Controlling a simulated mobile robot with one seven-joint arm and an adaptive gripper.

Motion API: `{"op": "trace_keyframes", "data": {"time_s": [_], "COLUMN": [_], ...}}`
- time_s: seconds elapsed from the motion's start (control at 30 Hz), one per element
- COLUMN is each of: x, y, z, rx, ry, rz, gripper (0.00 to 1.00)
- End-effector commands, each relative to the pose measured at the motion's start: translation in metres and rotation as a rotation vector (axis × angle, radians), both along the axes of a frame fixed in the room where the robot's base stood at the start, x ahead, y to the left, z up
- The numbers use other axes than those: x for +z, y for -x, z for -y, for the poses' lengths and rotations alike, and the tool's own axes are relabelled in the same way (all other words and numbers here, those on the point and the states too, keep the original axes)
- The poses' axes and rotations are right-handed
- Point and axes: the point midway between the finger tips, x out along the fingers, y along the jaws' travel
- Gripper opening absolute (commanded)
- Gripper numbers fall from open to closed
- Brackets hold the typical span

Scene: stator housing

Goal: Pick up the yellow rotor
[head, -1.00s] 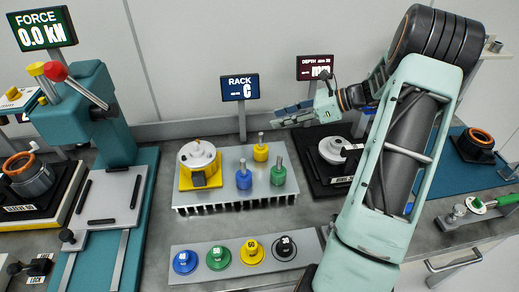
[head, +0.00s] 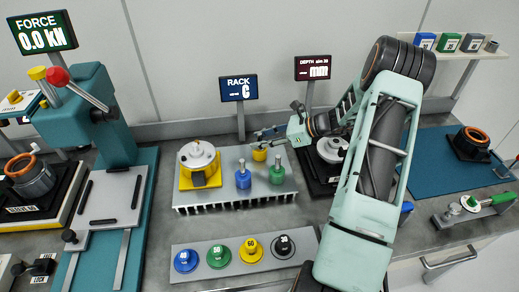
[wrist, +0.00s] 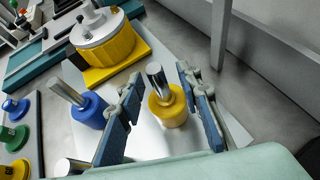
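The yellow rotor (head: 260,154), a short yellow cylinder with a metal shaft, stands upright on the grey rack (head: 222,163) near its back right. In the wrist view the yellow rotor (wrist: 168,109) appears between the two blue-padded fingers. My gripper (head: 268,134) is open above the rack, close to the rotor's top. In the wrist view my gripper (wrist: 158,76) has a finger on each side of the shaft, with visible gaps. The gripper partly hides the shaft in the head view.
A blue rotor (head: 243,180) and a green rotor (head: 277,174) stand nearby on the rack. A white-topped yellow housing (head: 199,163) stands left. A black fixture (head: 318,176) is close on the right. Several coloured discs sit on a front strip (head: 184,245).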

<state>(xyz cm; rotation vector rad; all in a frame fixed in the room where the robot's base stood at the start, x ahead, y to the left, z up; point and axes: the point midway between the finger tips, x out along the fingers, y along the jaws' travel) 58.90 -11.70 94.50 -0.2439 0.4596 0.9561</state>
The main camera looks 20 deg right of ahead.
Motion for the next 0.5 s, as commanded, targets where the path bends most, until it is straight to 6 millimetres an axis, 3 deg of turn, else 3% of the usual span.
{"op": "trace_keyframes", "data": {"time_s": [0.3, 0.5], "x": [-0.0028, -0.0026], "y": [-0.0027, -0.0025], "z": [-0.0043, -0.0041], "rx": [0.001, 0.001], "ry": [0.000, 0.000], "rz": [0.000, 0.000], "gripper": [0.31, 0.09]}}
